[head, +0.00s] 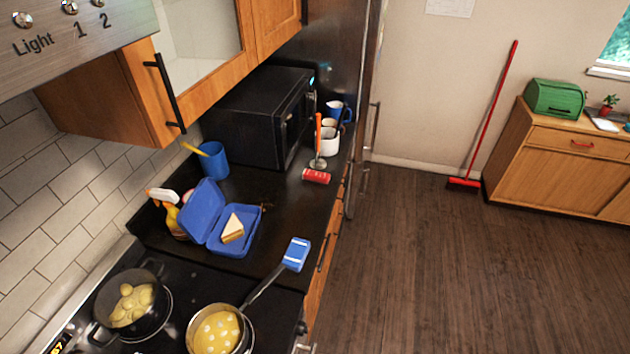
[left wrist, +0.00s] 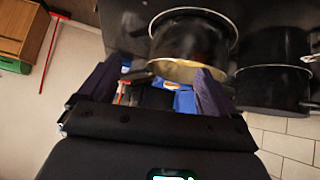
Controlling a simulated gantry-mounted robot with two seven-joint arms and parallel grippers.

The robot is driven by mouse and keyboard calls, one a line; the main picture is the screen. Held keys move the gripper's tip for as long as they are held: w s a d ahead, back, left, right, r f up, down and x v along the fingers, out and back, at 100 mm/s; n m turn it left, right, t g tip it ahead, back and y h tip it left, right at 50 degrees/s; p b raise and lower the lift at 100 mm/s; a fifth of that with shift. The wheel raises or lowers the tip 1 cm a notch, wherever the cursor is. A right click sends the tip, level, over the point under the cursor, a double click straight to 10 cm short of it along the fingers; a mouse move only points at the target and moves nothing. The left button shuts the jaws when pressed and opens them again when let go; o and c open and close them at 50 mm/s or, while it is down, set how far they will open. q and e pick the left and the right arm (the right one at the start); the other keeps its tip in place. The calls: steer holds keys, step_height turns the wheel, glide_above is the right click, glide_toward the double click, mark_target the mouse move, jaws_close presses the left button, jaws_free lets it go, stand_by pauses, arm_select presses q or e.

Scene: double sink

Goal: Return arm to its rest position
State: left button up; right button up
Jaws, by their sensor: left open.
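My left gripper (left wrist: 158,84) shows only in the left wrist view. Its two dark fingers are spread apart and nothing is clasped between them. A pan with yellow contents (left wrist: 190,70) is seen beyond the fingers, with a dark pot (left wrist: 272,88) to its right. Blue items partly show behind the fingers; I cannot tell clearly which they are. Neither gripper nor arm shows in the head view. My right gripper is in no view.
On the stove stand a black pot (head: 132,305) and a pan (head: 218,333) with its handle reaching over the counter beside a blue-and-white item (head: 297,254). An open blue lunchbox (head: 240,240) holds a sandwich. A microwave (head: 262,115) stands behind.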

arm_select(q)
steer(key=s+a+f+m+g, duration=0.1)
steer(key=s+a+m+g, duration=0.1)
steer(key=s+g, duration=0.45)
step_height(320, 180, up, 17)
steer(key=s+t+p, duration=0.1)
steer(key=p, duration=1.6)
steer(key=shift+s+d+r+y, duration=0.2)
steer(key=shift+s+d+y, duration=0.05)
steer(key=shift+s+y, duration=0.15)
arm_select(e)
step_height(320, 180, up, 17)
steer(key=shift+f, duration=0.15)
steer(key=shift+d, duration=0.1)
